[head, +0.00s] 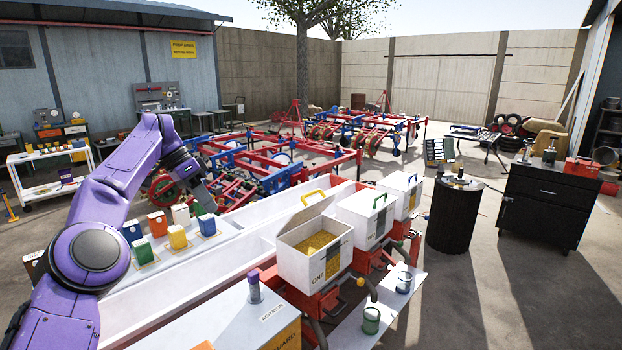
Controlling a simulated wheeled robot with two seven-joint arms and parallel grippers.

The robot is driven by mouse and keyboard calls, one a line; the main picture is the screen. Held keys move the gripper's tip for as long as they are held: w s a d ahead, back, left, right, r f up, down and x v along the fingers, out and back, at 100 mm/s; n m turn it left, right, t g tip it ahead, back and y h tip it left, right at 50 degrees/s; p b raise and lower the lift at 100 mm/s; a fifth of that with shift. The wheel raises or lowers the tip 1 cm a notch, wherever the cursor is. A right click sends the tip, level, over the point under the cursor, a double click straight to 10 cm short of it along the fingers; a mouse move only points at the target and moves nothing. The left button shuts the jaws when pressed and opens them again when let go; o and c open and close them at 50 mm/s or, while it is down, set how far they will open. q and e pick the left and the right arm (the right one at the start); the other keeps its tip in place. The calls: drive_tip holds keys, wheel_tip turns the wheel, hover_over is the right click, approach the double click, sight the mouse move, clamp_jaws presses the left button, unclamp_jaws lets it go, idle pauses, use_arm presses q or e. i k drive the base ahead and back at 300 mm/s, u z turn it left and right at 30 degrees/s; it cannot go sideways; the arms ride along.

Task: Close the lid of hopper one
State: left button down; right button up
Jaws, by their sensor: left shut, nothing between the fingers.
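Hopper one (304,268) is the white box marked ONE near the middle of the head view. It is open at the top, and yellow grain (316,243) shows inside. Its lid (304,216), with a yellow handle (313,194), is raised along the far left side of the box. My left gripper (206,203) hangs down to the left of the hopper, apart from the lid. It is shut and empty, seen partly against the red and blue machine frames. My right gripper is not in view.
Two more white hoppers, one with a green handle (379,200) and one with a blue handle (413,179), stand behind to the right with lids down. Small coloured boxes (178,237) stand left of hopper one. An agitator knob (254,285) stands up in front.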

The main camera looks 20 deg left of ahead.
sight(298, 218)
drive_tip(key=i, duration=1.4)
